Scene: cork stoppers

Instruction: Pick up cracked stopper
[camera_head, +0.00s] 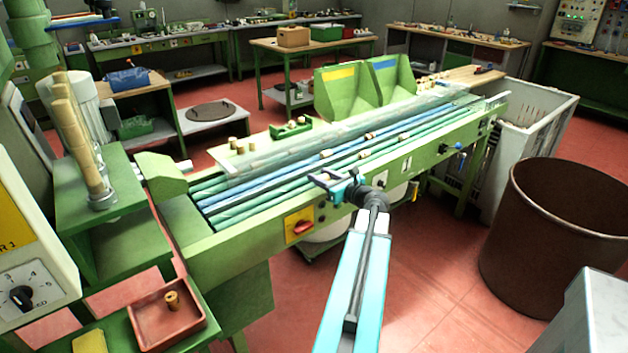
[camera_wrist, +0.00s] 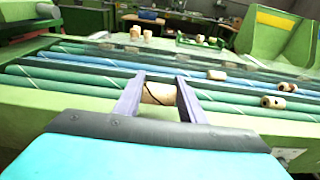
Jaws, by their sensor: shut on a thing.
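A tan cork stopper with a dark curved crack line across it (camera_wrist: 158,94) lies between the fingers of my gripper (camera_wrist: 160,88) in the wrist view. The fingers are shut on its two ends, just over the green and blue rollers (camera_wrist: 80,72). I cannot tell whether it still touches the rollers. In the head view my gripper (camera_head: 334,184) is at the near edge of the sorting table, and the held stopper cannot be made out there. Another stopper with dark spots (camera_wrist: 272,102) lies to the right on the rollers, near a further stopper (camera_wrist: 287,86).
A red tray (camera_head: 143,330) with one stopper stands at lower left. Two green bins (camera_head: 345,92) with yellow and blue labels stand behind the rollers. A brown drum (camera_head: 550,240) and a white crate (camera_head: 540,110) are at right. Several stoppers stand on the table's far ledge.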

